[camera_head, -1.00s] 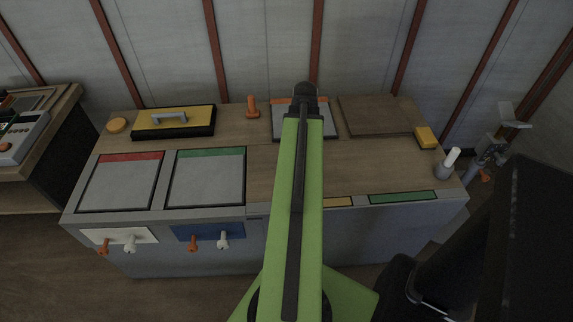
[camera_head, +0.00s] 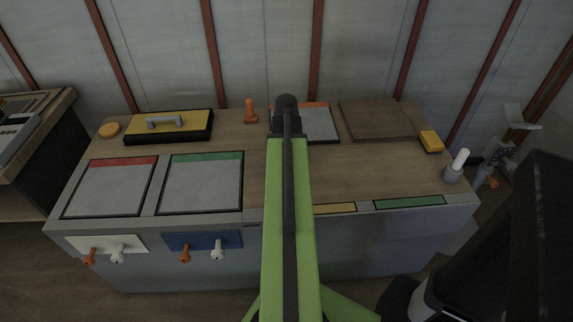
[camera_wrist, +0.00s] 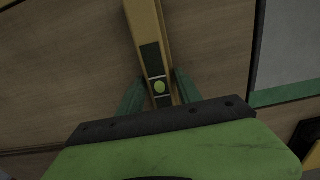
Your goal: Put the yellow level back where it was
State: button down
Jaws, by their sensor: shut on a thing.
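The yellow level (camera_wrist: 148,32) is a long bar with a dark section and a round yellow-green vial. It lies between the green fingers of my gripper (camera_wrist: 159,92) in the wrist view, and the gripper is shut on it. The level extends away from the fingers over bare wood; whether it touches the wood I cannot tell. In the head view my green arm reaches over the middle of the bench (camera_head: 350,175) and hides the gripper and the level.
A red-edged panel (camera_head: 108,190) and green-edged panel (camera_head: 201,185) lie left. Behind stand a yellow-topped black box (camera_head: 185,123), an orange peg (camera_head: 250,112), an orange-edged panel (camera_head: 319,122) and brown board (camera_head: 378,120). A yellow block (camera_head: 430,141) and grey holder (camera_head: 454,170) stand right.

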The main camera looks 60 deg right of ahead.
jog(key=shift+f, duration=0.1)
jog(key=c, duration=0.8)
grip_release()
notch_tip(320, 180, up, 12)
jog(key=p, duration=1.2)
